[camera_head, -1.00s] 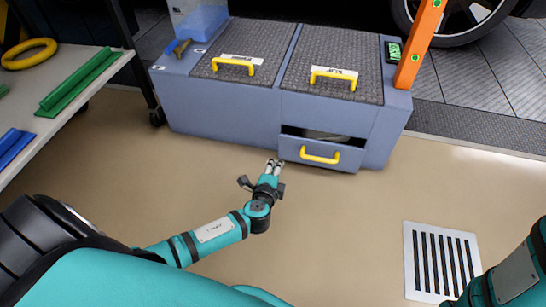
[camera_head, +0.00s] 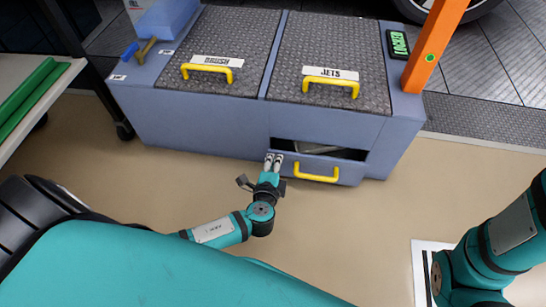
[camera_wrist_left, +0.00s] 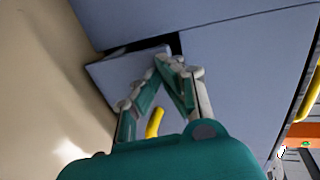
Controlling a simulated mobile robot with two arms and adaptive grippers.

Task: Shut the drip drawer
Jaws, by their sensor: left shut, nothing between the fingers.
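The drip drawer (camera_head: 345,173) is at the lower right of the blue-grey cabinet's front, with a yellow handle (camera_head: 317,172). It stands partly out, and a dark gap with something grey inside shows above its front. My left gripper (camera_head: 274,158) is shut and empty, its fingertips at the left end of the drawer front. In the left wrist view the fingertips (camera_wrist_left: 166,62) overlap the drawer front (camera_wrist_left: 118,76) near its edge; I cannot tell whether they touch. The handle (camera_wrist_left: 154,122) shows behind the fingers. My right arm shows at the right edge; its gripper is out of view.
A shelf (camera_head: 40,95) is at left. The floor before the drawer is clear.

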